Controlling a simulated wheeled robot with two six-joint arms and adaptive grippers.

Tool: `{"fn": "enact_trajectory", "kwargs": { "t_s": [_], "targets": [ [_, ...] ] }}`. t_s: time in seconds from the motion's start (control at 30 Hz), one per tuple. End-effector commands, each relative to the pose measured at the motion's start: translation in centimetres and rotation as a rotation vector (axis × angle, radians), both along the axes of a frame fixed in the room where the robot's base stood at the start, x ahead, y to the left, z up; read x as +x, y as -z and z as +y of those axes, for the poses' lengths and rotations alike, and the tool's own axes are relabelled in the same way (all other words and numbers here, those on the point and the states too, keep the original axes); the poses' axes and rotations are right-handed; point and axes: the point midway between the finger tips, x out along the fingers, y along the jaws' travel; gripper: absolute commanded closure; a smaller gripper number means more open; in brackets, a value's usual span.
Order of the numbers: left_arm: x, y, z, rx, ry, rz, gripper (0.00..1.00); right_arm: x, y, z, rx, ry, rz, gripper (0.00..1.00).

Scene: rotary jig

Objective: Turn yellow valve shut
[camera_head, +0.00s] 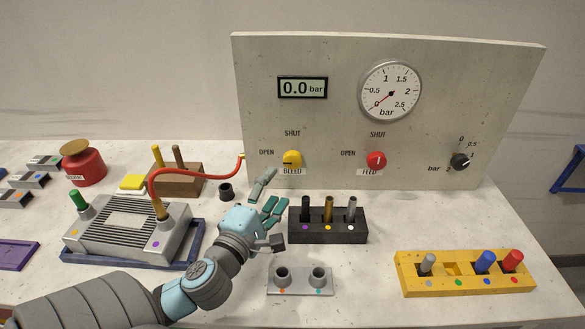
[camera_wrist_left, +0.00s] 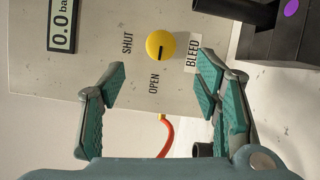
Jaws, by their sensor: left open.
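The yellow valve (camera_head: 291,159) is a round knob on the upright grey panel (camera_head: 330,130), above the BLEED label. Its dark mark points left to OPEN; SHUT is printed above it. In the left wrist view the yellow valve (camera_wrist_left: 160,46) appears turned sideways, its mark towards OPEN. My left gripper (camera_head: 270,207) is open and empty, in front of the panel and lower left of the valve. In the wrist view the left gripper (camera_wrist_left: 160,82) has its fingers spread on either side below the valve, apart from it. My right gripper does not show.
A red hose (camera_head: 190,174) runs from the panel's left edge to a grey jig (camera_head: 125,230). A black holder (camera_head: 328,225) with pegs stands below the valve. A red FEED knob (camera_head: 376,160) sits to the right. The display (camera_head: 302,87) reads 0.0 bar.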

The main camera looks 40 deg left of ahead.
Motion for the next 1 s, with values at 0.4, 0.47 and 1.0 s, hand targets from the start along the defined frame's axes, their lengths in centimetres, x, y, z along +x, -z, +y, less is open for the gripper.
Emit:
{"fn": "enact_trajectory", "kwargs": {
  "t_s": [0.4, 0.47, 1.0],
  "targets": [
    [9.8, 0.0, 2.8, -0.002, -0.006, 0.0, 0.43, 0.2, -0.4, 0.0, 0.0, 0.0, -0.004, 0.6],
    [10.3, 0.1, 3.0, -0.003, -0.006, 0.001, 0.43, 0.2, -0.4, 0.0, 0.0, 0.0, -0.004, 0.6],
    [10.7, 0.1, 3.1, -0.002, -0.006, 0.001, 0.8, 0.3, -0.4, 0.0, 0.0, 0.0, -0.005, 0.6]
  ]
}}
